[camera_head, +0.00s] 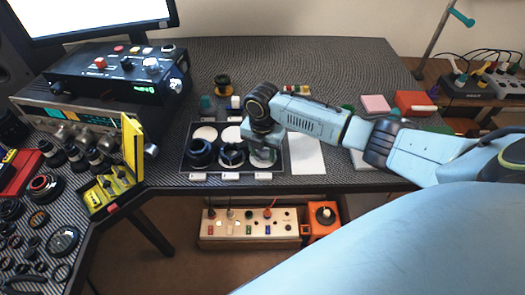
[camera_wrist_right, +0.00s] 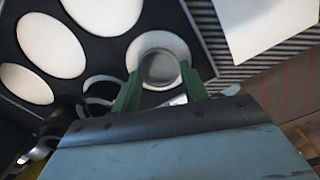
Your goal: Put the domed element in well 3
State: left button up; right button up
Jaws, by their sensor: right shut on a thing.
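My right gripper (camera_head: 263,152) is over the front right well of the dark tray (camera_head: 184,160). In the right wrist view its two green fingers (camera_wrist_right: 159,88) are shut on a round grey domed element (camera_wrist_right: 159,68). The element is in front of a white round well floor (camera_wrist_right: 178,47), which shows around it. I cannot tell whether it touches the floor. Small white labels (camera_head: 231,176) run along the tray's front edge, too small to read. My left gripper is not in view.
A black ring part (camera_head: 200,153) and another ring part (camera_head: 232,155) sit in the tray's front row, left of my gripper. White sheet (camera_head: 306,153) lies right of the tray. A yellow stand (camera_head: 133,150) is to the left. The table's front edge is close.

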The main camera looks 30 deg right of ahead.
aim_at(262, 155)
jog(key=o, duration=1)
jog(key=shift+f, duration=0.1)
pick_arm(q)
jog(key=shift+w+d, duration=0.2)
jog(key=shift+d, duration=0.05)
pick_arm(e)
jog(key=shift+r, duration=0.4)
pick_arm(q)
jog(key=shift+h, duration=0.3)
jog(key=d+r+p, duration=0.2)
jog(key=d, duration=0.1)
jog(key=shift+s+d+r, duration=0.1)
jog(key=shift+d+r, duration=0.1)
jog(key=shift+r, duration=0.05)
pick_arm(e)
notch_tip(262, 155, up, 12)
jog(key=shift+f, duration=0.2)
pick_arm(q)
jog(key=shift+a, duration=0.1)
